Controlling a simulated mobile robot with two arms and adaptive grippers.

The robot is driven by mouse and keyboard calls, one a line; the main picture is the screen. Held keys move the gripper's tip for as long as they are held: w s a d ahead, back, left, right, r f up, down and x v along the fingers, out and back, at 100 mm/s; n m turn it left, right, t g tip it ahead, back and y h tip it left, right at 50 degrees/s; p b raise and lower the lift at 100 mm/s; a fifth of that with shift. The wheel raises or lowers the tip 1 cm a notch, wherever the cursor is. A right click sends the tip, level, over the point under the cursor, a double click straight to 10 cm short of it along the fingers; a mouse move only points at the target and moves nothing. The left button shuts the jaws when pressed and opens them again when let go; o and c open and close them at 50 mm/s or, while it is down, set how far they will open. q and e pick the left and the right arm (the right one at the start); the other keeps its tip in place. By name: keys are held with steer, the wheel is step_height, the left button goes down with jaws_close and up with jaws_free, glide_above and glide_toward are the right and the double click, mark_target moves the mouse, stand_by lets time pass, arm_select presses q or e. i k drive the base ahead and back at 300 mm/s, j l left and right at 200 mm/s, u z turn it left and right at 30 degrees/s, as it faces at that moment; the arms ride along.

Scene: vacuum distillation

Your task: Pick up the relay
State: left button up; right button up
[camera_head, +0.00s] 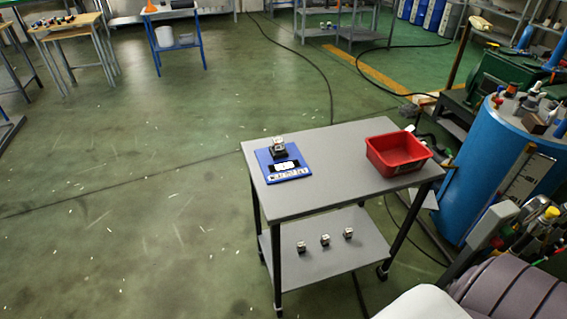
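A small silver-and-dark block, which looks like a relay (278,146), sits upright at the back of a blue board (262,168) on the left of a grey cart's top (330,190). The board also has a black-and-white panel and a row of small terminals in front of the block. Three similar small blocks stand on the cart's lower shelf (325,270), such as the middle block (325,240). It is too small to tell whether all of them are relays.
A red bin (398,153) stands at the cart top's right end. A large blue cylinder (485,165) with fittings stands right of the cart. Dark cables lie on the green floor. The floor left of the cart is clear. Benches stand at the back.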

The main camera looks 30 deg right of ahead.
mark_target(278, 143)
steer(key=i+z, duration=0.1)
steer(key=z, duration=0.7)
steer(key=i+j+z, duration=0.1)
steer(key=z, duration=0.3)
